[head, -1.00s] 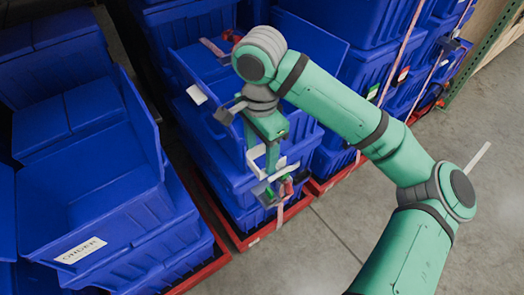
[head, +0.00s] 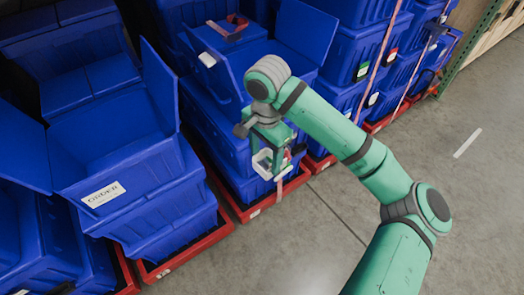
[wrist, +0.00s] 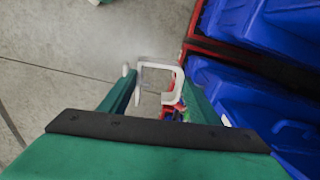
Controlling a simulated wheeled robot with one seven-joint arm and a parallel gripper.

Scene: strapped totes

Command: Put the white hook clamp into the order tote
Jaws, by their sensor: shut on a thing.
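The white hook clamp (head: 262,163) is a white squared hook frame. It hangs between the fingers of my gripper (head: 273,160), which is shut on it, in front of the middle blue stack. In the wrist view the white clamp (wrist: 161,67) sticks out past my fingertips (wrist: 160,95), over the floor. The order tote (head: 140,184) is the open blue tote at left in the head view, with a white ORDER label on its front and its flaps raised. It stands on other totes, left of my gripper.
An open blue tote (head: 285,62) tops the middle stack behind my arm, with a red object (head: 236,20) on a tote behind it. Red bases (head: 250,207) lie under the stacks. More strapped stacks (head: 365,62) stand at right. Concrete floor (head: 330,225) is clear in front.

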